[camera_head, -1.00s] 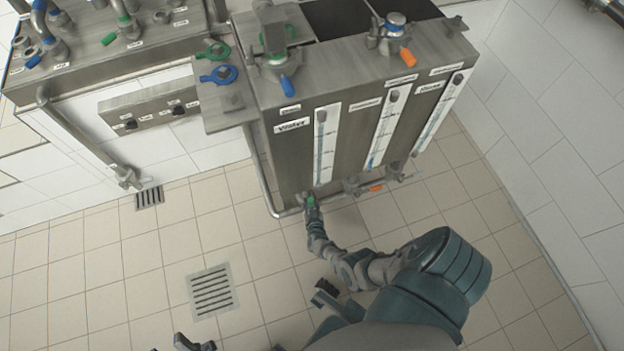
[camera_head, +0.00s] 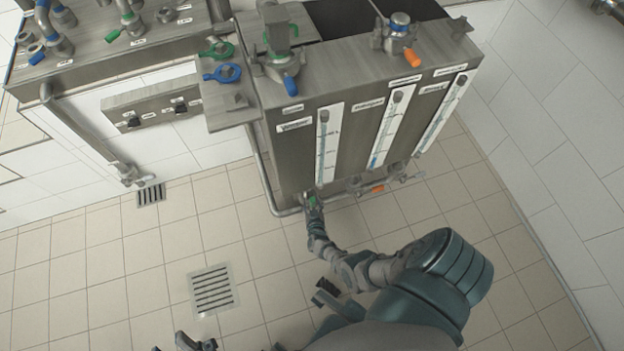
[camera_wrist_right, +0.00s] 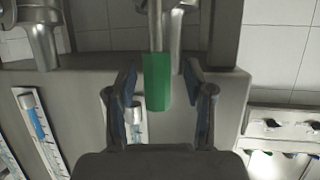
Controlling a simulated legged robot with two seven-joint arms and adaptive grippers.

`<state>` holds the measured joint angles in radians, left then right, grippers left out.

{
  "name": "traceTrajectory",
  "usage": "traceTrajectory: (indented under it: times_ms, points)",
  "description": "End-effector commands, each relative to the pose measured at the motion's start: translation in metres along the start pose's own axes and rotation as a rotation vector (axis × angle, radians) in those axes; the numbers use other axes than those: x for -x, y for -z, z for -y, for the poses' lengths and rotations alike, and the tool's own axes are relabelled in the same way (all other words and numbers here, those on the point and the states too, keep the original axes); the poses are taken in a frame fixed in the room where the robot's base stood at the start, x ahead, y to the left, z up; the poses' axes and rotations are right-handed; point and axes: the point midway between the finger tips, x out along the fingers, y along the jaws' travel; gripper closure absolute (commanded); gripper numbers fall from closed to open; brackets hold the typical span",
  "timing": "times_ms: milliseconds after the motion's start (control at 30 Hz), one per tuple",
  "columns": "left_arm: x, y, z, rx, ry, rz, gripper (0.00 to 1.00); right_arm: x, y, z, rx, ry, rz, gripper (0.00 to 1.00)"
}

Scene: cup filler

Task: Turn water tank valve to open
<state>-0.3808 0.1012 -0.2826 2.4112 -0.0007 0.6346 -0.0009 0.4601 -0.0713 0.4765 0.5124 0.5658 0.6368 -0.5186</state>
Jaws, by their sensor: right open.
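The water tank (camera_head: 290,165) is the left section of the steel tank block, with a gauge strip on its front. Its valve has a green handle (camera_wrist_right: 157,82) at the tank's lower front. In the right wrist view this handle lies between the two fingers of my right gripper (camera_wrist_right: 158,90), which is open around it, with gaps visible on both sides. In the head view my right gripper (camera_head: 313,200) is at the tank's lower edge and largely covers the valve. My left gripper (camera_head: 196,343) shows only partly at the bottom edge; its opening is unclear.
An orange-handled valve (camera_head: 377,188) sits on the pipework to the right. Valves with blue (camera_head: 291,86) and orange (camera_head: 412,58) handles are on top of the block. A floor drain (camera_head: 212,289) lies in the clear tiled floor.

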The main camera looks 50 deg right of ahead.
Motion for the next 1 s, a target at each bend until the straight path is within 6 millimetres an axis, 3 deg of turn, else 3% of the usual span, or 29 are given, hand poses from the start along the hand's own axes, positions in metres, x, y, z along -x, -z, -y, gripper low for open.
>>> traceTrajectory:
  times_ms: [600, 1000]
  points:
    - [-0.001, 0.0, 0.0, -0.002, -0.002, -0.001, 0.6, 0.069, -0.002, 0.002, 0.0, 0.001, 0.003, 0.47]
    - [-0.001, -0.001, 0.001, -0.002, -0.003, 0.001, 0.6, 0.073, -0.001, 0.002, 0.002, 0.001, 0.002, 0.47]
